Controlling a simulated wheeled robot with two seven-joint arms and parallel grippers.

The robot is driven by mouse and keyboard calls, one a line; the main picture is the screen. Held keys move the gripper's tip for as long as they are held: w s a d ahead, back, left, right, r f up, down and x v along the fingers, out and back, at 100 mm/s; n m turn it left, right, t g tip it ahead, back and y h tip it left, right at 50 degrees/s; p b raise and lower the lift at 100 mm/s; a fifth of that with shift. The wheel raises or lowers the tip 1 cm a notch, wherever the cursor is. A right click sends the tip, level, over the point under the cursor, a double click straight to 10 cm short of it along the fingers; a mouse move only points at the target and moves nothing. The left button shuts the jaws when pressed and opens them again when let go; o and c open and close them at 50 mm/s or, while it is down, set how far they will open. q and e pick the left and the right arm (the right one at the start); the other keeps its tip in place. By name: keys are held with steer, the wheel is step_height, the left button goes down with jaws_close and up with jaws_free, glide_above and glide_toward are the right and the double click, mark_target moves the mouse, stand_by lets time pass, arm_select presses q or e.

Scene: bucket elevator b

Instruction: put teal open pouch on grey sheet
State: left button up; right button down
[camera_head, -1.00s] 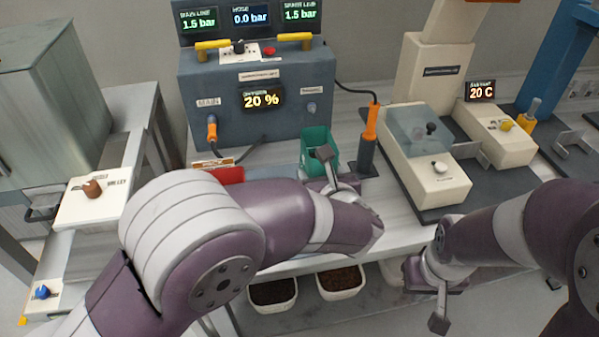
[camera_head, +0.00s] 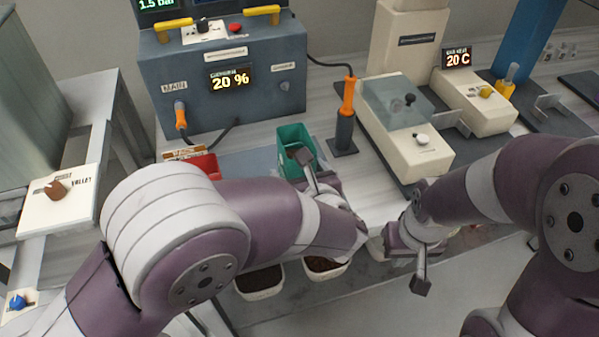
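The teal open pouch (camera_head: 293,136) stands upright on the bench, with its open top showing, right of the red container. A flat blue-grey sheet (camera_head: 240,162) lies on the bench between the red container and the pouch; my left arm hides part of it. My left gripper (camera_head: 308,172) is at the front of the pouch, with one finger overlapping it in the view. I cannot tell whether it touches the pouch, and the other finger is not clear. My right gripper (camera_head: 418,270) hangs over the bench's front edge, apart from the pouch, with one finger plainly visible and nothing seen in it.
A red container (camera_head: 207,165) stands left of the pouch. An orange-handled tool (camera_head: 347,100) stands upright in a dark holder to its right. A blue-grey machine (camera_head: 230,110) is behind, and a cream device (camera_head: 405,125) is at right. Bins (camera_head: 260,282) sit below the bench.

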arm_select(q)
steer(key=shift+r+p, duration=0.4)
steer(key=shift+p, duration=0.15)
steer(key=v, duration=1.1)
steer(key=shift+s+b, duration=0.3)
steer(key=shift+s, duration=0.15)
steer(key=shift+d, duration=0.1)
